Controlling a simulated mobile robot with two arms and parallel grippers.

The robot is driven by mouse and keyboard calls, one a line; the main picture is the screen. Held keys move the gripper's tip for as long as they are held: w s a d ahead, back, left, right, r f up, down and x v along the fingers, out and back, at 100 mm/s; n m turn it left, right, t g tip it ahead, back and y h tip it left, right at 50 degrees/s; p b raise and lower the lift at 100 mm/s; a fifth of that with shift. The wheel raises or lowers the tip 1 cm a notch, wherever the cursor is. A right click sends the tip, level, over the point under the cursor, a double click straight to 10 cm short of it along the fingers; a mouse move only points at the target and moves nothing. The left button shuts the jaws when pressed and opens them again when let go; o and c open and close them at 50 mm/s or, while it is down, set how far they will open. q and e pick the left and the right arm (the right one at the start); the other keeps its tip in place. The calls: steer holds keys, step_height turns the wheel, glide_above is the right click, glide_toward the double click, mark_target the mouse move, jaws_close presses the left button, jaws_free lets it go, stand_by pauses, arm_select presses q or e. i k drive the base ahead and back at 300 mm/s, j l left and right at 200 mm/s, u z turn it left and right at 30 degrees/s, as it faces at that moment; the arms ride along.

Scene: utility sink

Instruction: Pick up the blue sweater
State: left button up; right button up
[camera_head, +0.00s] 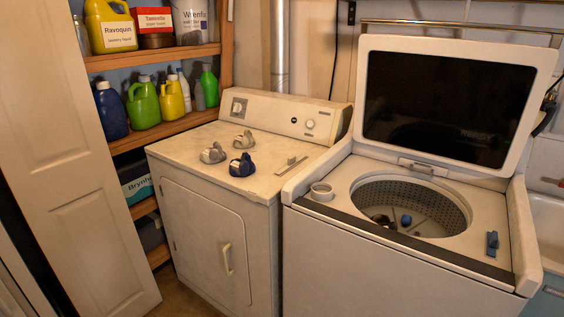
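A small dark blue bundled item (242,166), which looks like the blue sweater, lies on top of the dryer (190,143) near its front edge. Two grey bundled items lie behind it, one to the left (214,154) and one at the back (243,140). They are close to the blue one but look apart from it. Neither of my grippers is in the head view.
The washer (345,255) stands at the right with its lid (445,105) raised and its drum (370,194) open. A flat light object (291,165) lies on the dryer's right side. Shelves with bottles (145,104) and a door (70,160) stand at the left.

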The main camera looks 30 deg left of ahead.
mark_target(244, 167)
steer(key=u, duration=1.1)
